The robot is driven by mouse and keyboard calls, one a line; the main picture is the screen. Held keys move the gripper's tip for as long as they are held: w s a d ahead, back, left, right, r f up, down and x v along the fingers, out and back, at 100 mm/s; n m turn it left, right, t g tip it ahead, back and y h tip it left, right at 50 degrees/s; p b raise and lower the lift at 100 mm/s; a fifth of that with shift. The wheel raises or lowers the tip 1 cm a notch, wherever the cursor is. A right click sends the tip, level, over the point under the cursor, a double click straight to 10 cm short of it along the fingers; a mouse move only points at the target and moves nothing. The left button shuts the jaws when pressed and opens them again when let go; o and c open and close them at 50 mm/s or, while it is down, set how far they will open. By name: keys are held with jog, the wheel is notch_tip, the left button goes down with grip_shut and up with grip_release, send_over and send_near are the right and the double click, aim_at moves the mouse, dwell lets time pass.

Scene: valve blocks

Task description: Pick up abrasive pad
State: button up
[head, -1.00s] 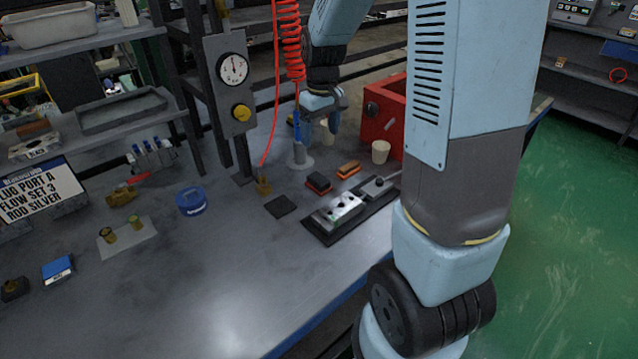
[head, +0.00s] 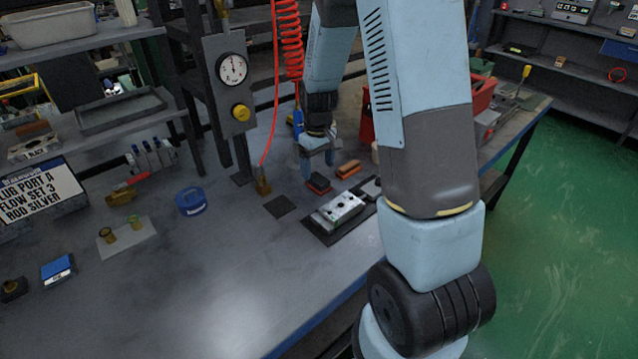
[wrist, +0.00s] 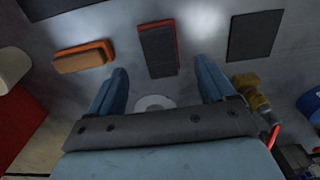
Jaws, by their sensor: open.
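A thin flat dark square (head: 280,207) lies nearer the bench front, at the upper right of the wrist view (wrist: 254,35). I cannot tell by label which is the abrasive pad. My gripper (head: 319,166) is open and empty; in the wrist view its fingers (wrist: 163,82) point toward the dark-topped block, apart from it.
A metal valve block (head: 341,207) sits on a black tray (head: 318,232) just in front. A brass fitting (head: 263,187) on the red hose stands left of the gripper. A red bin (head: 482,95) is behind the arm.

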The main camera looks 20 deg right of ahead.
aim_at(318, 178)
jog(key=shift+s+f, duration=0.1)
jog(key=shift+f, duration=2.55)
jog(key=shift+c, duration=0.5)
jog(key=c, duration=1)
